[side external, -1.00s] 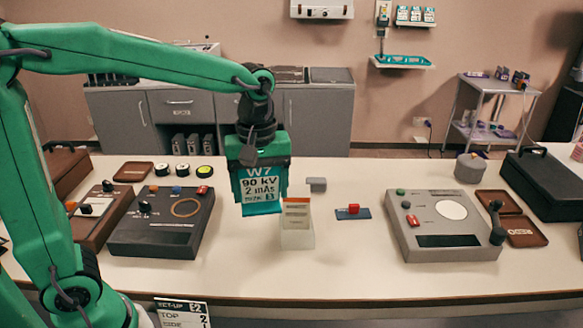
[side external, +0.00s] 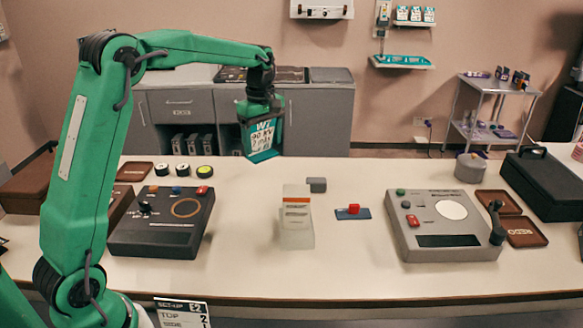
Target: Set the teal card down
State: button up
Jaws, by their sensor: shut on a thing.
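The teal card (side external: 263,137) is held in my gripper (side external: 260,112), which is shut on its upper part. The card hangs tilted, its white printed face with "W7" and "90 kV" toward the camera and its teal lower edge showing. It appears above the back part of the table (side external: 350,262), in front of the grey cabinets, and nothing visible touches its lower edge. The fingertips are partly hidden by the gripper body and the card.
A dark control box (side external: 160,222) is left, a grey one (side external: 440,225) right. A teal tray (side external: 402,62) hangs on the wall.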

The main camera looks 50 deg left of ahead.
aim_at(260, 153)
jog(key=shift+n, duration=0.3)
jog(key=shift+w+a+f, duration=0.15)
jog(key=shift+a+f, duration=0.3)
jog(key=shift+f, duration=0.5)
jog(key=shift+w+a+f, duration=0.2)
jog(key=shift+a+f, duration=0.25)
jog(key=shift+f, duration=0.5)
jog(key=shift+w+a+f, duration=0.15)
jog(key=shift+a+f, duration=0.3)
jog(key=shift+f, duration=0.5)
jog(key=a+f, duration=0.2)
jog(key=a, duration=0.2)
jog(key=a+f, duration=0.2)
jog(key=a, duration=0.1)
jog(key=a+f, duration=0.3)
jog(key=a, duration=0.1)
jog(key=shift+w+a, duration=0.35)
jog(key=shift+f, duration=1.95)
jog(key=shift+f, duration=0.15)
jog(key=o, duration=1)
jog(key=shift+c, duration=0.2)
